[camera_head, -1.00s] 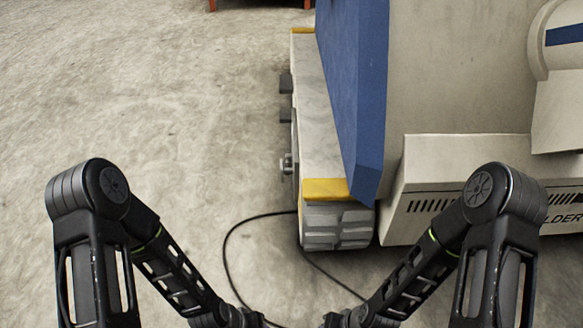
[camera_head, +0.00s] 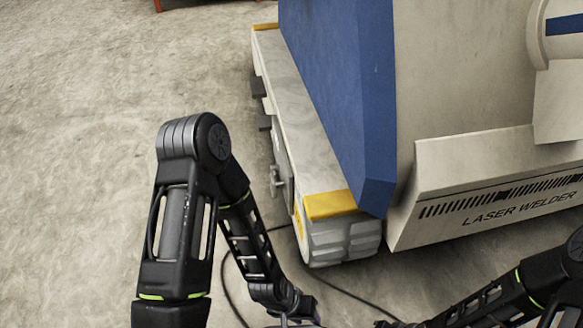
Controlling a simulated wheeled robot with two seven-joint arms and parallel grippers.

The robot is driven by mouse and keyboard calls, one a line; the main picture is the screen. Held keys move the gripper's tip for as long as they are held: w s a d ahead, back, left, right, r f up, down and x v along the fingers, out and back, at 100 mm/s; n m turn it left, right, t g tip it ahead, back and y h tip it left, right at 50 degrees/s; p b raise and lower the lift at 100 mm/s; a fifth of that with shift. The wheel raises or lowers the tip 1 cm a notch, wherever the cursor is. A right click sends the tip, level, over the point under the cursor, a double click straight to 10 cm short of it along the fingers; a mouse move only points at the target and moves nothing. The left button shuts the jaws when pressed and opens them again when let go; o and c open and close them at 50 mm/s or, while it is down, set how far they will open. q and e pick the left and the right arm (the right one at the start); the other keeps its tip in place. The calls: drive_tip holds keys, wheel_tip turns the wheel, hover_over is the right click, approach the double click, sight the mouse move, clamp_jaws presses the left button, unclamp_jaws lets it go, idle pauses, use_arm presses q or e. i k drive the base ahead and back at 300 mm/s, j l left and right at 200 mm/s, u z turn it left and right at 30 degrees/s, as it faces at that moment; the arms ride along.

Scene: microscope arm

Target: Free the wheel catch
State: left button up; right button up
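A grey wheel or track unit (camera_head: 342,240) with yellow corner pieces sits at the front left foot of the laser welder (camera_head: 440,90). On its left side a small metal lever-like part (camera_head: 276,182) sticks out; it may be the wheel catch, but it is too small to be sure. My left arm reaches down in front of the unit, and my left gripper (camera_head: 290,318) is at the bottom edge, mostly cut off, apart from the lever. Its fingers cannot be made out. My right arm shows at the lower right; its gripper is out of the picture.
A black cable (camera_head: 232,290) loops on the concrete floor under my arms. The welder's slatted lower cover (camera_head: 490,195) juts out on the right. Open floor (camera_head: 80,130) lies to the left. A red-legged object (camera_head: 180,4) stands at the far top left.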

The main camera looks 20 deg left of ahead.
sight(274, 168)
drive_tip(key=i+j+z, duration=0.35)
drive_tip(key=j, duration=1.25)
drive_tip(key=k+j+z, duration=0.1)
drive_tip(key=j+z, duration=0.2)
drive_tip(key=j, duration=3.25)
drive_tip(key=i, duration=0.05)
